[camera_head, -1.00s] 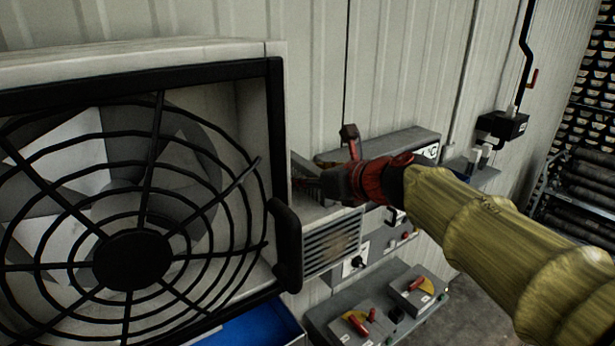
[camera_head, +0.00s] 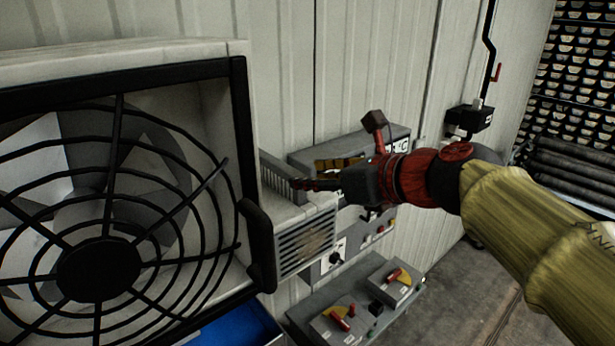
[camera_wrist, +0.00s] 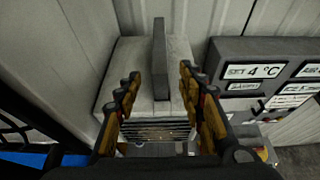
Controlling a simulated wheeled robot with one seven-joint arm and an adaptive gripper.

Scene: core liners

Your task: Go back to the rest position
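My gripper (camera_head: 312,184) is at the end of my yellow-sleeved arm, beside a light grey vented box (camera_head: 305,245). In the wrist view, the two fingers of my gripper (camera_wrist: 160,72) are spread apart with nothing held between them. A thin grey upright plate (camera_wrist: 160,55) stands on top of the box, and it lies between and beyond the fingertips in that view. In the head view, the ribbed plate (camera_head: 281,178) is just left of the fingertips. I cannot tell the exact gap between them.
A large fan with a black guard (camera_head: 98,268) fills the left. A grey panel with a 4 °C display (camera_wrist: 262,70) is right of the box. Switch boxes with red handles (camera_head: 340,318) are below. Open floor (camera_head: 455,300) lies at lower right.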

